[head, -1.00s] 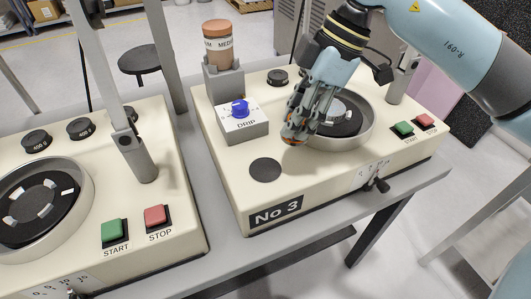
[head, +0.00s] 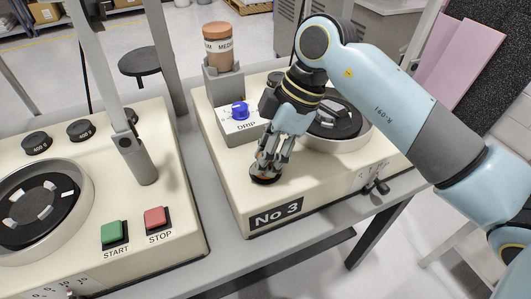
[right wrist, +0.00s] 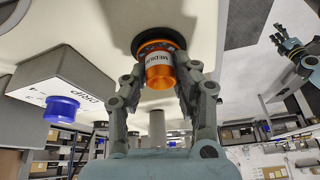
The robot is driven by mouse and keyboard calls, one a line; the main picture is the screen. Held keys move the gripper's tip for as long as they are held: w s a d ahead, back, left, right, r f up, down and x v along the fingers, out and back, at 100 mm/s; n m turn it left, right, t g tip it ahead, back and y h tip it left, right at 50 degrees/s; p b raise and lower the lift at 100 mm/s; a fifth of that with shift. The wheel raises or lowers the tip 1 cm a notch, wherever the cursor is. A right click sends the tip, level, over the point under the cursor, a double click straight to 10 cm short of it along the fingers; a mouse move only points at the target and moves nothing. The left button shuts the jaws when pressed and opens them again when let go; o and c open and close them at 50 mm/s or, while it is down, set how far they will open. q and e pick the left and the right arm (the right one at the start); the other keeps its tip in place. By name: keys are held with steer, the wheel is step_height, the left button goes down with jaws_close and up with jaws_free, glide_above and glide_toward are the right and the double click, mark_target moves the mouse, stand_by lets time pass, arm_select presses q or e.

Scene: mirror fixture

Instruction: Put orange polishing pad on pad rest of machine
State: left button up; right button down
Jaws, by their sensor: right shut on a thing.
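The orange polishing pad (right wrist: 160,76) has an orange grip and a white label reading MEDIU. My right gripper (head: 265,172) is shut on it, with fingers on both sides of the grip in the right wrist view (right wrist: 158,68). The pad is at the dark round pad rest on the No 3 machine (head: 320,190), in front of the drip box. The rest is mostly covered; a black rim (right wrist: 139,44) shows around the pad in the right wrist view. Whether they touch is unclear. My left gripper (right wrist: 287,45) shows far off in that view, too small to judge.
The drip box (head: 240,122) with a blue knob and a brown bottle (head: 217,45) stand behind the gripper. The polishing wheel (head: 335,125) lies to its right. A second machine (head: 150,230) with green and red buttons stands at left, across a narrow gap.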

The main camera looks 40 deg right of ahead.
steer(key=shift+f, duration=0.1)
steer(key=c, duration=1)
jaws_free()
steer(key=v, duration=1.2)
